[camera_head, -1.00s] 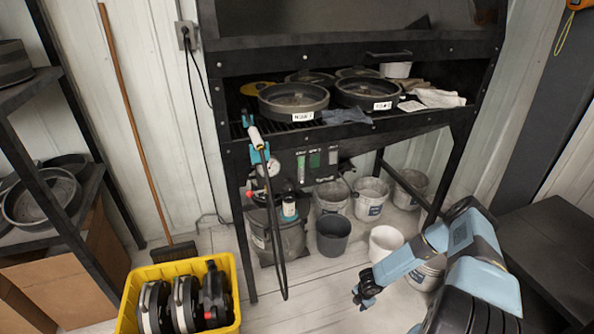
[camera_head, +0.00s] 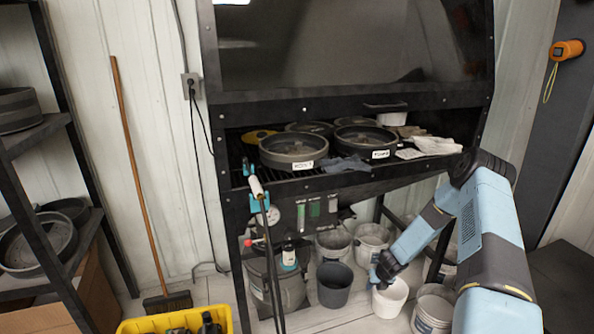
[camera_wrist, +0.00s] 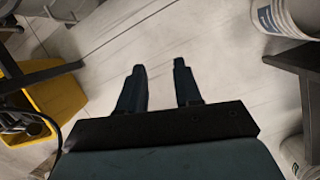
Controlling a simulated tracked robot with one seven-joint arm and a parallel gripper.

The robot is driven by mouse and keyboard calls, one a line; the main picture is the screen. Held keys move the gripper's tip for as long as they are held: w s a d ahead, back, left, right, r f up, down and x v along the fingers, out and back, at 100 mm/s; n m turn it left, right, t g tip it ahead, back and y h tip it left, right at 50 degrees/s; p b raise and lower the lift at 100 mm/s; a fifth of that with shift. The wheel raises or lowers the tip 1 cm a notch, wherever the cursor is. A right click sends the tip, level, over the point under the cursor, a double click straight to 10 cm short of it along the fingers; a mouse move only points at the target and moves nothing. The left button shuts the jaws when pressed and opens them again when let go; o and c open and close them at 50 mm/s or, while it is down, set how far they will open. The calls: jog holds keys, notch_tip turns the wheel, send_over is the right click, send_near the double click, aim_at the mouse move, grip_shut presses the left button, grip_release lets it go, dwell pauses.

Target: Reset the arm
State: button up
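My blue and black arm reaches in from the lower right of the head view, bent at the elbow. My gripper (camera_head: 380,279) hangs low there, in front of the white buckets under the bench, and looks small and dark. In the wrist view my gripper (camera_wrist: 160,82) shows two dark fingers with a clear gap between them. Nothing is between the fingers; only pale floor shows beyond them.
A black bench (camera_head: 350,187) holds round pans (camera_head: 293,150) and a white cloth (camera_head: 437,145). Below it stand a grey bucket (camera_head: 334,284) and several white ones. A yellow crate (camera_wrist: 50,105) is on the floor at left. A shelf (camera_head: 45,138) stands far left. Open floor lies under my gripper.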

notch_tip(320, 180, up, 25)
jog(key=w+a+n, duration=0.2)
jog(key=w+n, duration=0.1)
jog(key=n, duration=0.7)
jog(key=s+a+r+n, duration=0.1)
jog(key=s+r+n, duration=0.2)
jog(key=r, duration=0.4)
jog(key=s+a+r+n+t, duration=0.1)
jog(key=s+a+r+n, duration=0.15)
jog(key=r, duration=0.45)
jog(key=s+a+r+n, duration=0.1)
jog(key=s+r+n, duration=0.1)
jog(key=r+n, duration=0.35)
jog(key=s+a+r+n, duration=0.2)
jog(key=s+r+n, duration=0.4)
jog(key=s+r, duration=0.95)
jog(key=s+r+n, duration=0.3)
jog(key=s+n, duration=0.1)
jog(key=s, duration=0.6)
jog(key=s+r+n+h, duration=0.1)
jog(key=s+r+n, duration=0.2)
jog(key=s, duration=0.7)
jog(key=shift+d+r+n+t, duration=0.3)
jog(key=shift+n+t, duration=0.1)
jog(key=shift+n, duration=0.4)
